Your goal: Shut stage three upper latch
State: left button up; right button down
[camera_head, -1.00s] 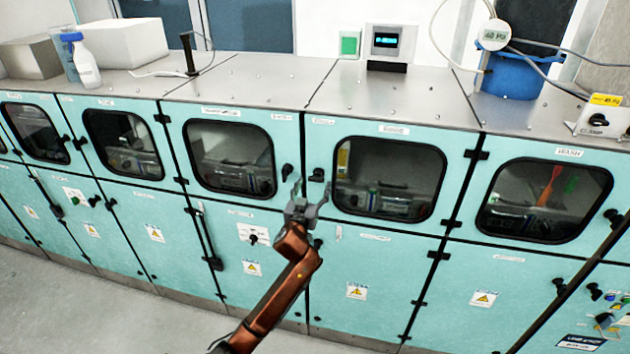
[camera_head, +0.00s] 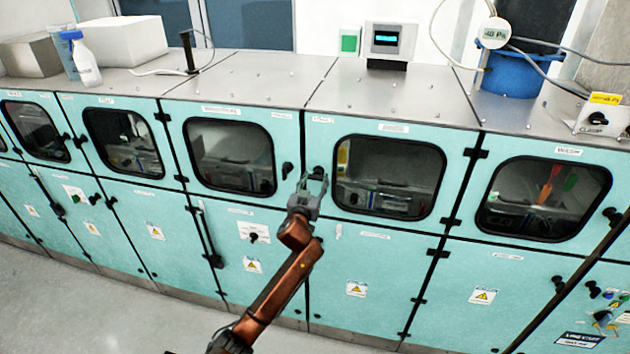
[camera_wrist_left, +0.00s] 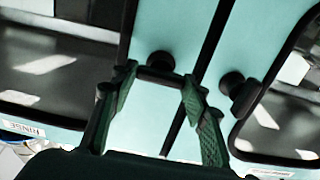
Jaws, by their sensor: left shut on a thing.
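My left gripper (camera_head: 313,184) is at the upper latch (camera_head: 318,171) on the left edge of the upper door (camera_head: 455,165), whose window is right of centre. In the left wrist view, the green-padded fingers of my left gripper (camera_wrist_left: 156,82) stand on either side of the dark latch handle (camera_wrist_left: 160,62) and are shut on it. The gripper partly hides the latch in the head view. A second latch (camera_head: 287,169) sits on the neighbouring door to the left; it also shows in the wrist view (camera_wrist_left: 232,84), outside the fingers. My right gripper is not in view.
The teal cabinet row has a steel top (camera_head: 400,95). A small display box (camera_head: 389,42), a blue bucket (camera_head: 512,74) and a white bottle (camera_head: 86,64) stand on it. Lower doors carry black handles (camera_head: 205,235). The floor (camera_head: 60,300) in front is clear at the left.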

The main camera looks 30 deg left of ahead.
pick_arm(q)
jog(key=c, duration=0.3)
jog(key=shift+c, duration=0.2)
